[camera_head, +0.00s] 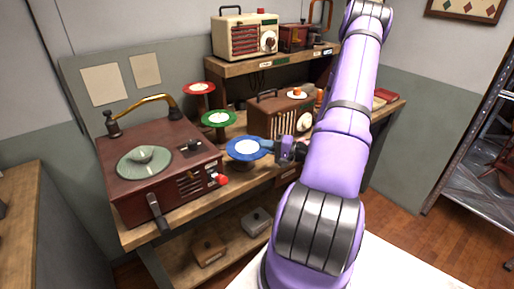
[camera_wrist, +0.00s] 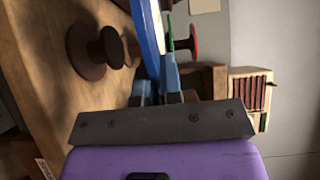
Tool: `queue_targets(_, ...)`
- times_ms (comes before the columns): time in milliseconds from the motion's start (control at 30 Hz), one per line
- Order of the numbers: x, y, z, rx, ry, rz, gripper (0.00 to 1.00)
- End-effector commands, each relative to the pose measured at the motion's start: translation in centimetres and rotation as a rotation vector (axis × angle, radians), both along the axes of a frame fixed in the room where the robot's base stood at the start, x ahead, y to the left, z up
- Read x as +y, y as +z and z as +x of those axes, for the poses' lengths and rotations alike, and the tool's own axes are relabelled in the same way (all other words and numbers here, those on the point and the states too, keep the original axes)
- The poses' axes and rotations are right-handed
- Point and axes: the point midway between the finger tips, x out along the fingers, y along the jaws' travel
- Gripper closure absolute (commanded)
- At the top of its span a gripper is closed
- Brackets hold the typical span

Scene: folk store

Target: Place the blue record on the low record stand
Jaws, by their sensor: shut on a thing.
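The blue record (camera_head: 246,149), with a white centre label, is held flat by its right edge above the workbench in the head view. My gripper (camera_head: 270,147) is shut on that edge. In the wrist view, turned on its side, the blue record (camera_wrist: 150,35) shows edge-on between the fingertips (camera_wrist: 158,82). A dark brown spool-shaped stand (camera_wrist: 112,47) stands on the bench below the record's level, with a visible gap between them. Its top looks bare.
A green record (camera_head: 218,118) and a red record (camera_head: 199,88) rest on stands behind. A record player (camera_head: 150,195) with a green disc stands left. A brown radio (camera_head: 270,117) stands behind right, and a cream radio (camera_head: 245,35) on the upper shelf.

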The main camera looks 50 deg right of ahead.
Motion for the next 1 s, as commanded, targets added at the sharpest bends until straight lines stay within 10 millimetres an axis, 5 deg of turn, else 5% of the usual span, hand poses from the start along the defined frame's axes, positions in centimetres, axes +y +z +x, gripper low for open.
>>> queue_targets(200,-1.6,-0.3,3.5,-0.002,0.001,-0.001,1.0)
queue_targets(533,-2.6,-0.6,5.7,0.0,0.002,-0.001,1.0)
queue_targets(767,-2.6,-3.8,5.5,0.001,0.001,0.003,1.0)
queue_targets(1000,-2.6,-4.1,5.5,0.0,0.001,0.0,1.0)
